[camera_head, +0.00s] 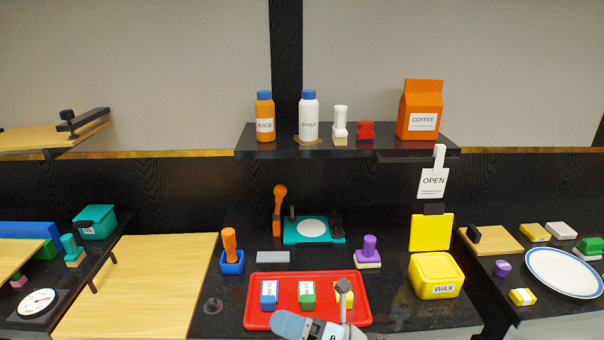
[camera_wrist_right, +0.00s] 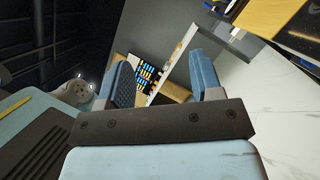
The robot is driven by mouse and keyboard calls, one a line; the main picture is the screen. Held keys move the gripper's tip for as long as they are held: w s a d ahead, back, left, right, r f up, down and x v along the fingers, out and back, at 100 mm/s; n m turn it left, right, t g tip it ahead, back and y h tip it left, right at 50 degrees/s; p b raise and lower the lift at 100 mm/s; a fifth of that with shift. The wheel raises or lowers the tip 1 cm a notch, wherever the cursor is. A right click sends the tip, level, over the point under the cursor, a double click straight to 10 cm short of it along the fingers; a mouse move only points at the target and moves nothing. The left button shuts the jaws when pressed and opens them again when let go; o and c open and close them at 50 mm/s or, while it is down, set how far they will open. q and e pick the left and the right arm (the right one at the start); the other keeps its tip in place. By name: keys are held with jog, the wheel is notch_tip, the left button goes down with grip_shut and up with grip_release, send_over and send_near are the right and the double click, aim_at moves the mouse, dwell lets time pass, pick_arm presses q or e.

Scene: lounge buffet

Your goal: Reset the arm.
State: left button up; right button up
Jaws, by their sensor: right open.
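My right gripper (camera_wrist_right: 163,78) is open in the right wrist view. Its two blue fingers stand apart with nothing held between them. In the head view, light blue and grey parts of my right arm (camera_head: 292,325) show at the bottom edge, in front of the red tray (camera_head: 258,287). They cover part of the tray's near edge. The fingertips are hard to make out there. My left gripper does not show in either view.
The counter holds a yellow WAX box (camera_head: 436,277), a purple-handled stamp (camera_head: 369,247) and an orange-handled tool in a blue holder (camera_head: 231,262). Bottles and an orange COFFEE bag (camera_head: 420,108) stand on a shelf above. A wooden board (camera_head: 135,285) lies clear at left.

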jog(key=s+d+f+m+t+h, duration=0.1)
jog(key=d+f+m+t+h, duration=0.45)
jog(key=m, duration=0.75)
jog(key=d+f+m+t+h, duration=0.5)
jog(key=d+m+t+h, duration=0.15)
jog(key=m, duration=0.55)
jog(key=s+d+f+m+g+h, duration=0.6)
jog(key=s+d+f+m, duration=0.4)
jog(key=s+f+m, duration=0.4)
pick_arm(q)
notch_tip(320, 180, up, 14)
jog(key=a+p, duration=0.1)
jog(key=p, duration=1.6)
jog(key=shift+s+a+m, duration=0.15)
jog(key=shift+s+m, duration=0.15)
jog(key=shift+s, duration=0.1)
pick_arm(e)
notch_tip(320, 180, up, 14)
jog(key=n, duration=0.1)
jog(key=shift+s+d+f+n+t, duration=0.15)
jog(key=shift+d+n+t, duration=0.15)
jog(key=shift+d, duration=0.1)
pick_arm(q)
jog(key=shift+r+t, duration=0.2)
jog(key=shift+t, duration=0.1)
